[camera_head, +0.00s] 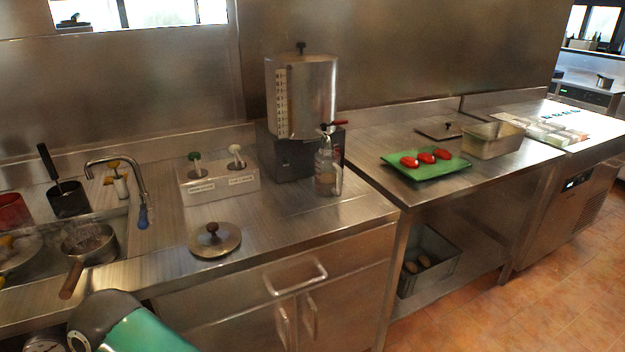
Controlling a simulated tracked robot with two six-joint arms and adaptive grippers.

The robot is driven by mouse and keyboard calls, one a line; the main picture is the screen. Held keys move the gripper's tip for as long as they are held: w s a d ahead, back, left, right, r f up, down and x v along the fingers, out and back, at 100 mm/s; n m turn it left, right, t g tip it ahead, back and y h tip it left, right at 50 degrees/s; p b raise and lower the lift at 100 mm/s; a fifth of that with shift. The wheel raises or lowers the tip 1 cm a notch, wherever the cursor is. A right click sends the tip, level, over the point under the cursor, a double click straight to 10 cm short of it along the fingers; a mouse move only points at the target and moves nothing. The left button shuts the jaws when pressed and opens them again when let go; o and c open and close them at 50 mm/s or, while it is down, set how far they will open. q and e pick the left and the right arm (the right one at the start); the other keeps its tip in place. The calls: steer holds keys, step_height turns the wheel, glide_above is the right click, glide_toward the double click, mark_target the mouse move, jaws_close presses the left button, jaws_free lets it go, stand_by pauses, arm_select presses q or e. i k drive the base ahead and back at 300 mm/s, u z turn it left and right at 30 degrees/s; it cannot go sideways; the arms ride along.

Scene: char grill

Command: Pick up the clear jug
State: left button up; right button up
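The clear jug (327,168) stands upright on the steel counter, under the red-handled tap of a tall metal dispenser (302,98). It is see-through, and something brownish shows in its lower part. Neither of my grippers shows in the head view. A green and dark rounded part, likely one of my arm links, is at the bottom left, well away from the jug.
A round lid (214,240) lies on the counter left of the jug. A steel pump box (217,182) stands behind it. A sink with a pan (90,243) is at left. A green board (425,166) with red items is on the right table. Counter in front of the jug is clear.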

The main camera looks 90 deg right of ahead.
mark_target(327, 170)
steer(key=z, duration=0.05)
steer(key=k, duration=1.55)
steer(key=z, duration=1.3)
steer(key=i, duration=1.05)
steer(key=z, duration=0.15)
